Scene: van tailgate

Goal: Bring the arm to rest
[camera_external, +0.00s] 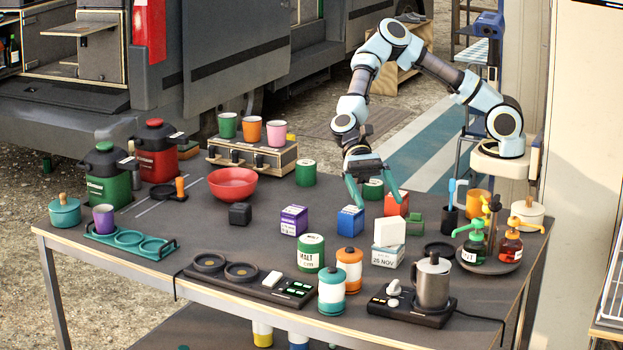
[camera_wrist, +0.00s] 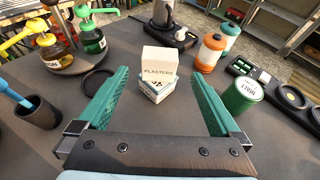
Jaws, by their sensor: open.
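My gripper (camera_external: 374,196) hangs at the end of my bent arm, pointing down over the right half of the dark table (camera_external: 150,262). Its two green fingers are spread. In the wrist view my gripper (camera_wrist: 158,76) is open with nothing held between the fingers. Beyond the fingertips a white box (camera_wrist: 160,60), lettered "PLASTERS", sits on another white box (camera_wrist: 157,88). In the external view the upper white box (camera_external: 390,232) stands in front of the gripper.
A blue box (camera_external: 350,221) and a red box (camera_external: 396,204) are close to the fingers. A steel pot (camera_external: 432,282) and a bottle tray (camera_external: 490,263) stand at right. A red bowl (camera_external: 233,184) and red and green jugs are at left. Air above the table is clear.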

